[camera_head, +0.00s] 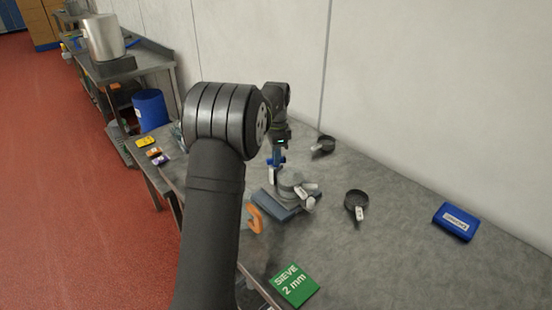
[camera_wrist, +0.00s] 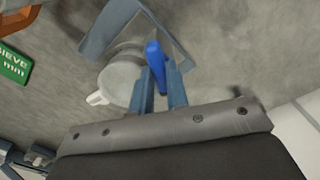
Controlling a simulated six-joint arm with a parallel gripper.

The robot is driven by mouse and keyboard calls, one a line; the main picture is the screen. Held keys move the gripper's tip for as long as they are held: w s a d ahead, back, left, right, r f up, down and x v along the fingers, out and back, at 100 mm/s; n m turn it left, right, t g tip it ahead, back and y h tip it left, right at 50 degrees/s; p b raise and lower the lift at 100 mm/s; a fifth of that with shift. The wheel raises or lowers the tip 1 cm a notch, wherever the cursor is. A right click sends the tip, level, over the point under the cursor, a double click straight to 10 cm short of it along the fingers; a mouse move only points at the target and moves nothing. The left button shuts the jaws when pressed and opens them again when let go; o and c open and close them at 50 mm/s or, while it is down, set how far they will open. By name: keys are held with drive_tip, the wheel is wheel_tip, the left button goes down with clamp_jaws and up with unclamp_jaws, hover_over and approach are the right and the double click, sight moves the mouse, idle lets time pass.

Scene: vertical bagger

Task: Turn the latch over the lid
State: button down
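In the head view my gripper (camera_head: 277,162) points down at the back left of a grey round lidded vessel (camera_head: 291,183). The vessel stands on a blue-grey base (camera_head: 272,201). In the wrist view the round lid (camera_wrist: 121,82) lies left of my gripper (camera_wrist: 162,75). A bright blue upright piece (camera_wrist: 154,54), perhaps the latch handle, shows between the two fingertips. The fingers stand apart with the blue piece in the gap. I cannot tell whether they press on it. A blue-grey angled plate (camera_wrist: 108,27) is just beyond. My arm hides part of the base in the head view.
Two dark round pans, one at the back (camera_head: 323,144) and one at the right (camera_head: 356,200), lie on the grey table. A blue box (camera_head: 455,221) is far right. A green sieve sign (camera_head: 295,284) and an orange part (camera_head: 254,218) are in front. The right of the table is mostly clear.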

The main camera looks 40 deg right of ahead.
drive_tip(key=shift+m, duration=6.3)
drive_tip(key=c, duration=1.2)
unclamp_jaws()
drive_tip(key=shift+c, duration=0.2)
drive_tip(key=shift+r, duration=0.1)
drive_tip(key=shift+r, duration=2.45)
wheel_tip(320, 180, up, 17)
drive_tip(key=shift+r, duration=0.2)
